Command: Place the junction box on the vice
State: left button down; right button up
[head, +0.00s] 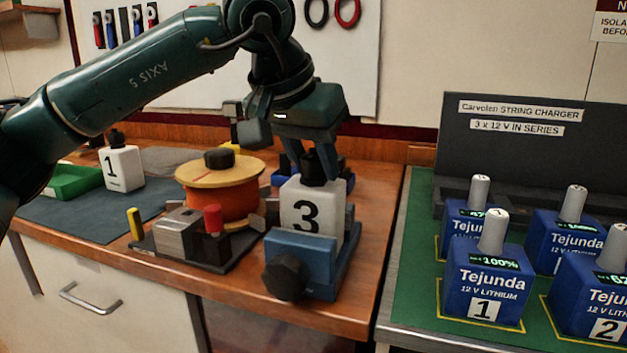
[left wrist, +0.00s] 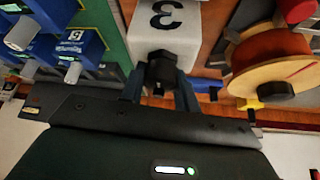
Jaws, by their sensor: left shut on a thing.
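A white junction box marked 3 (head: 306,206) stands upright at the blue vice (head: 300,252), behind its front jaw, which hides the box's lower part. I cannot tell whether the box's base rests on the vice. My left gripper (head: 319,172) is above the box, pointing down, shut on the box's black top knob. In the left wrist view the knob (left wrist: 161,72) sits between the fingers, with the white box (left wrist: 166,28) beyond it. Another white box marked 1 (head: 122,168) stands on the grey mat at the left. My right gripper is not in view.
An orange spool (head: 222,198) and a clamp fixture with a red knob (head: 212,219) stand close left of the vice. A green tray (head: 75,182) is at the far left. Blue batteries (head: 485,275) stand on the green mat at right. The wooden bench edge is just in front.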

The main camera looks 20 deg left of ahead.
pick_arm(q)
jog(key=shift+f, duration=0.1)
jog(key=shift+f, duration=0.15)
jog(key=c, duration=1)
grip_release()
jog(key=shift+c, duration=0.2)
